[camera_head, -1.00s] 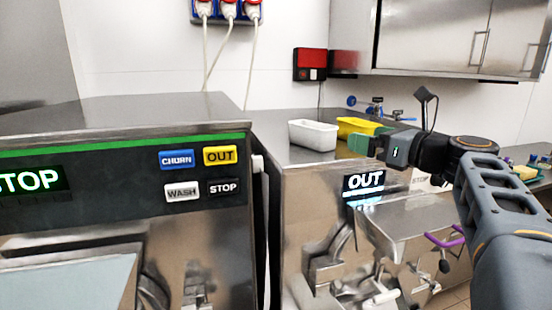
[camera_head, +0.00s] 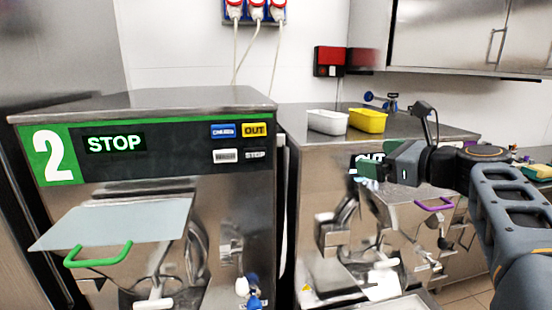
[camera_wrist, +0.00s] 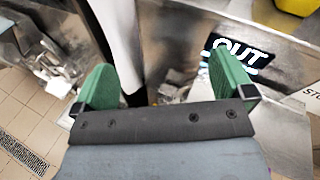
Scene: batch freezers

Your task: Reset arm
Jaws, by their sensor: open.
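My gripper (camera_head: 372,166) has green fingers and is held out in front of the right-hand freezer's display. In the wrist view my gripper (camera_wrist: 163,82) has its two green fingers spread apart with nothing held between them. Past the fingers are the freezer's steel front and a lit OUT display (camera_wrist: 228,57). In the head view this OUT display (camera_head: 366,160) is partly hidden behind my gripper.
A white tub (camera_head: 327,122) and a yellow tub (camera_head: 368,121) stand on the right freezer's top. Steel cupboards (camera_head: 450,35) hang at upper right.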

